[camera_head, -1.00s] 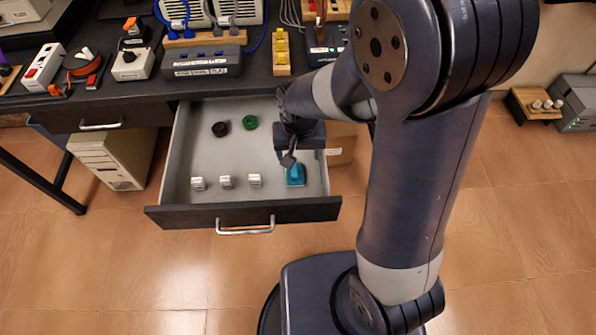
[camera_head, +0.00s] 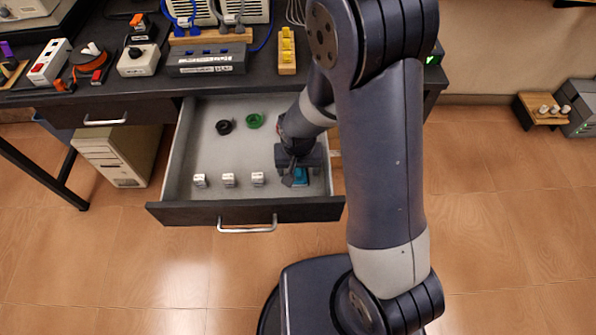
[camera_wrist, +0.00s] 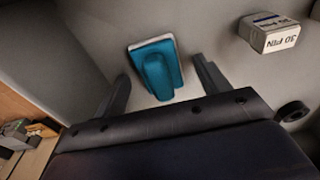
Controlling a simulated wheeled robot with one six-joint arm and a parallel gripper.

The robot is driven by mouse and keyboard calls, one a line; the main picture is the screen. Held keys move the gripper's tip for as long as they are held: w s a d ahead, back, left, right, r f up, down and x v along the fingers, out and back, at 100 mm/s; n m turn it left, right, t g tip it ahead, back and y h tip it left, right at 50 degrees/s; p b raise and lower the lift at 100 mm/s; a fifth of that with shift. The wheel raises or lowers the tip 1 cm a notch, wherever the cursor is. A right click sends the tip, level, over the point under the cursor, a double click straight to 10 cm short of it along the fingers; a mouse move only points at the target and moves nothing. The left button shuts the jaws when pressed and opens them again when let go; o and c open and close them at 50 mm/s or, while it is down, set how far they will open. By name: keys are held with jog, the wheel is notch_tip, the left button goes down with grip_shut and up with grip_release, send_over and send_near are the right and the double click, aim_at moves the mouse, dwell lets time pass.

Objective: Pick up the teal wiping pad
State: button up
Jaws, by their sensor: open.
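The teal wiping pad (camera_wrist: 157,72) lies on the floor of the open drawer (camera_head: 245,212), near its front right corner. It has a pale base and a raised teal grip. In the head view the pad (camera_head: 301,176) is partly hidden by my gripper (camera_head: 297,172), which is down inside the drawer just above it. In the wrist view my gripper (camera_wrist: 163,88) is open, with one finger on each side of the pad. The fingers look apart from it, and nothing is held.
Several small white blocks, such as the labelled one (camera_wrist: 270,33), stand in the drawer left of the pad. A black ring (camera_head: 224,127) and a green ring (camera_head: 254,121) lie farther back. The drawer's front and right walls are close to my gripper.

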jog(key=shift+c, duration=0.3)
jog(key=c, duration=1)
jog(key=shift+r, duration=0.15)
notch_tip(320, 180, up, 10)
jog(key=shift+f+p, duration=0.1)
jog(key=shift+p, duration=0.55)
jog(key=o, duration=0.5)
jog(key=shift+c, duration=0.2)
jog(key=c, duration=0.4)
